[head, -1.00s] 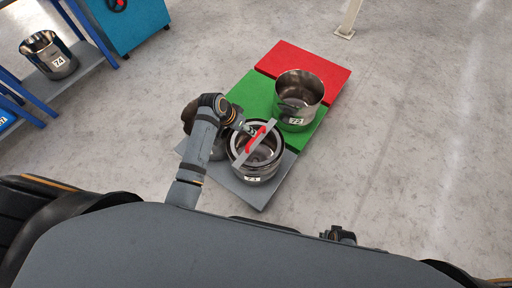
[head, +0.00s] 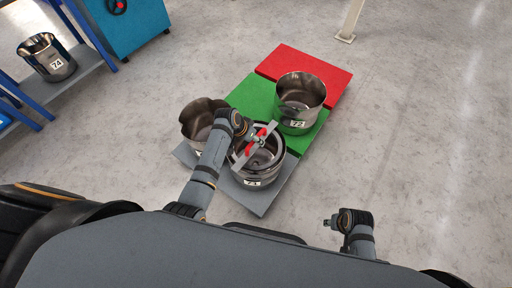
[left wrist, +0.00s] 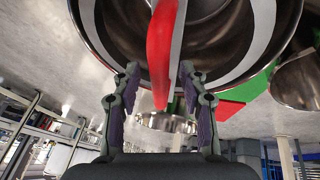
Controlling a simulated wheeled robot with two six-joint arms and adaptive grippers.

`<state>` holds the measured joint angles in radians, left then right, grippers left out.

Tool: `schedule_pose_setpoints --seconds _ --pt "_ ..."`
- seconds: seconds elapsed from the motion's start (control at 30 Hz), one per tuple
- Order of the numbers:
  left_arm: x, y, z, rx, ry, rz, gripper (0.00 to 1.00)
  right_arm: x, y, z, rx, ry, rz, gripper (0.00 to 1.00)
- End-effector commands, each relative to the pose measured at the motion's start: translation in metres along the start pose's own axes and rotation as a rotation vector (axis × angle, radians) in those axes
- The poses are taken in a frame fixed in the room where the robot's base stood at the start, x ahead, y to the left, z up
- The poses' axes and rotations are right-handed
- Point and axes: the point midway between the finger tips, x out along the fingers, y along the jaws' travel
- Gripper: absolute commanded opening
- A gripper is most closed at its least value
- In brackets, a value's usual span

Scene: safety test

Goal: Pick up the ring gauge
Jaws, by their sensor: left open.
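The ring gauge, a flat grey bar with a red handle (head: 249,149), lies across the top of the metal pot marked 73 (head: 257,181). In the left wrist view the red handle (left wrist: 161,50) hangs before the jaws, in front of the pot's rim. My left gripper (head: 257,141) is over the pot, close to the handle. In the left wrist view its two fingers (left wrist: 160,90) are apart, with the handle's end between or just ahead of them; contact cannot be told. My right gripper (head: 329,222) is low at the right, away from the pots; its jaws are too small to read.
Pot 73 and another pot (head: 196,120) stand on a grey platform (head: 263,207). Pot 72 (head: 301,96) stands on the green platform (head: 256,93) close by. The red platform (head: 310,65) is empty. Pot 74 (head: 48,58) is on a shelf at left. Floor at right is clear.

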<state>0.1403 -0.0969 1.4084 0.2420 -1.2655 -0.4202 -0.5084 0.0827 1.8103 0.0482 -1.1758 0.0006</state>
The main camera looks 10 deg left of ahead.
Motion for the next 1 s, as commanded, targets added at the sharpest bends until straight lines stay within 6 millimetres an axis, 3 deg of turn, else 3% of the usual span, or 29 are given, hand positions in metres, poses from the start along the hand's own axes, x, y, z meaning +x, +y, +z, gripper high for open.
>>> schedule_pose_setpoints --seconds 0.27,0.6,1.0 --pt "0.0029 0.0003 -0.0001 0.0 0.0 0.0 0.43 -0.0048 -0.001 -0.0007 -0.001 -0.002 -0.002 0.4" --pt "0.0027 0.0001 0.0 0.0 0.0 0.0 0.0 -0.0044 -0.001 -0.0006 0.0 -0.002 -0.002 0.4" --pt "0.0018 0.0001 -0.0015 0.001 0.003 -0.001 0.0 -0.0043 -0.001 -0.0002 0.0 -0.003 -0.002 0.4"
